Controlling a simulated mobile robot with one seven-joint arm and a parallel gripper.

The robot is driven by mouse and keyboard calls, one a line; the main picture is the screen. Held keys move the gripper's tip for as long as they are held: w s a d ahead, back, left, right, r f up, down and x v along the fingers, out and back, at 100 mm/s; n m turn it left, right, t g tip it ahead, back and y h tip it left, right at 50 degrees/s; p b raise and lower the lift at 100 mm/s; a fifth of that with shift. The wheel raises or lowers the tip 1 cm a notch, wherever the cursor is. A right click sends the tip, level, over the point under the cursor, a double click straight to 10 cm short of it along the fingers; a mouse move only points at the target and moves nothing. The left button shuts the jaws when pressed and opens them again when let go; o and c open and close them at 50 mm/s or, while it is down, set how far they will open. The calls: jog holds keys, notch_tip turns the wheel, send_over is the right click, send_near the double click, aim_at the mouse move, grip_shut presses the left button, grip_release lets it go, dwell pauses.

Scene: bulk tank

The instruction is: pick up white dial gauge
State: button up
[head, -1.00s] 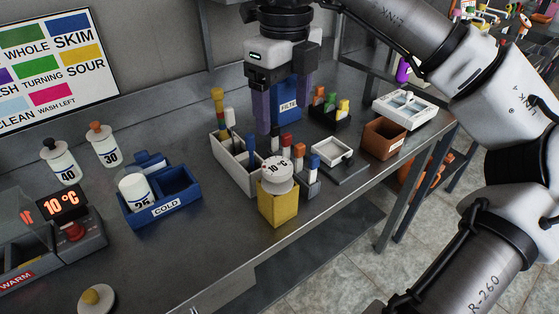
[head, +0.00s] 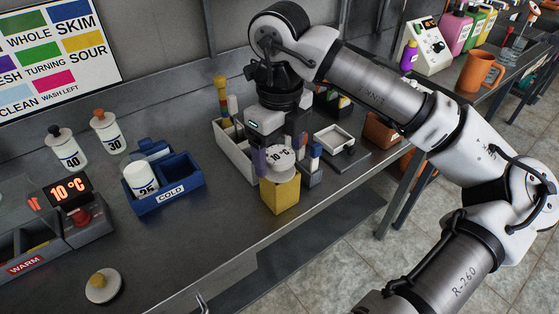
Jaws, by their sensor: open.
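My gripper (head: 278,156) points down at the gauge and is open. One purple finger is at the gauge's left side; the other is partly hidden behind its right side. I cannot tell whether either finger touches the gauge. Nothing appears held.
A white bin (head: 234,152) with colour-topped tools stands close behind left. Small blue- and orange-topped bottles (head: 313,160) stand close right, beside a white tray (head: 336,139). A blue COLD box (head: 184,181) is further left. The bench front between is clear.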

jog(key=shift+f, duration=1.05)
jog(key=c, duration=1.1)
jog(key=shift+r, duration=0.1)
